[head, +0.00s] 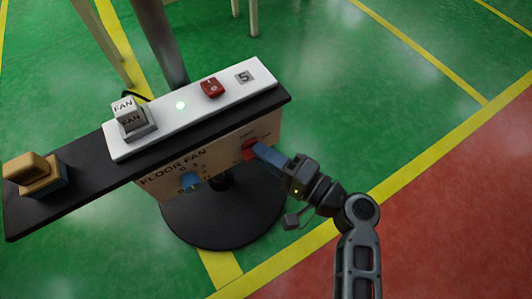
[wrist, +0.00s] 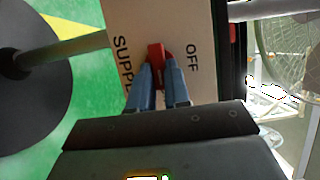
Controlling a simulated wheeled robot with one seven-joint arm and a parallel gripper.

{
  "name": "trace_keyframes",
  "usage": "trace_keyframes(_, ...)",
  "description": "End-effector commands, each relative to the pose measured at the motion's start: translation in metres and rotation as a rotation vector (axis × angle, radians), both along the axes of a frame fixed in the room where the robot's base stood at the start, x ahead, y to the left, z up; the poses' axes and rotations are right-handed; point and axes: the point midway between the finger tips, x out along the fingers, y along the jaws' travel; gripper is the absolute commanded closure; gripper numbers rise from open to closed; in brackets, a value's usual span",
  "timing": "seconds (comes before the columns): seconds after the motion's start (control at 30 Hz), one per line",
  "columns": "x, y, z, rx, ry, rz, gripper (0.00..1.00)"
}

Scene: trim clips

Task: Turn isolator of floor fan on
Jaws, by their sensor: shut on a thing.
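The isolator is a red handle (head: 249,151) on the beige front panel labelled FLOOR FAN (head: 163,185). In the wrist view the red handle (wrist: 156,51) stands between my two blue fingers, with the word OFF to its right and a partly covered word starting SUPP to its left. My gripper (head: 258,150) is at the right part of the panel, shut on the red handle; the fingers also show in the wrist view (wrist: 157,68). The fingers hide much of the handle, and I cannot read its set position for certain.
A blue knob (head: 190,181) sits on the panel's left part. A yellow-brown switch (head: 33,172) sits far left. Open floor lies right.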

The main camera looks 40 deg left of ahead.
Motion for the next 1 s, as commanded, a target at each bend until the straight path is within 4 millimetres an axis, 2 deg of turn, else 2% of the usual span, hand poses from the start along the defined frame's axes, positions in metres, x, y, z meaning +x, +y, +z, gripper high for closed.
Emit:
trace_keyframes(0.03, 0.001, -0.001, 0.0, 0.0, 0.002, -0.004, 1.0)
trace_keyframes(0.07, 0.001, -0.001, -0.001, 0.0, 0.002, -0.004, 0.82)
trace_keyframes(0.33, 0.001, 0.0, 0.0, -0.001, 0.001, -0.002, 0.57)
trace_keyframes(0.57, 0.0, -0.001, 0.0, 0.0, 0.0, -0.002, 0.57)
trace_keyframes(0.67, 0.001, -0.007, 0.0, -0.001, 0.001, -0.003, 0.57)
trace_keyframes(1.0, 0.001, -0.06, 0.001, -0.001, 0.002, -0.005, 0.57)
